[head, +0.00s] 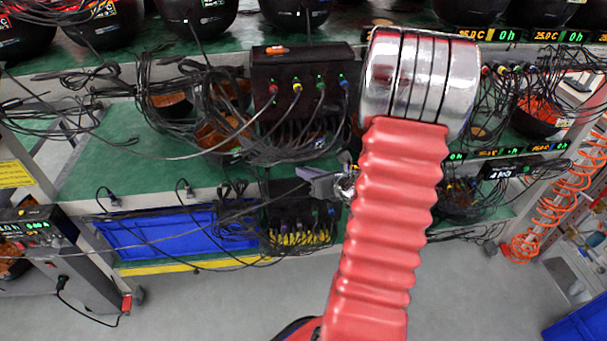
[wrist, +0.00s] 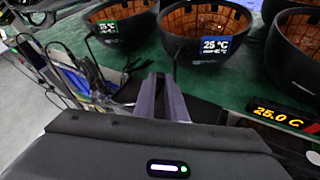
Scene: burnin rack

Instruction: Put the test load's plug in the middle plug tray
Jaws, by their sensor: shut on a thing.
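My gripper (head: 318,178) is in the head view at the front edge of the green middle shelf, left of my red arm sleeve. Its grey-purple fingers also show in the wrist view (wrist: 163,98), close together and pointing away. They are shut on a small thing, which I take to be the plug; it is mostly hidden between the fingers. A thin dark cable passes by the fingers and runs left. A device with a lit display (head: 32,228) stands at the far left and may be the test load. I cannot pick out the middle plug tray with certainty.
A black box with coloured plugs (head: 302,62) stands on the shelf amid tangled cables. Another box (head: 300,222) sits lower, beside a blue bin (head: 150,233). Black bowls with orange insides (wrist: 205,30) stand close ahead in the wrist view. An orange coiled hose (head: 560,200) hangs right.

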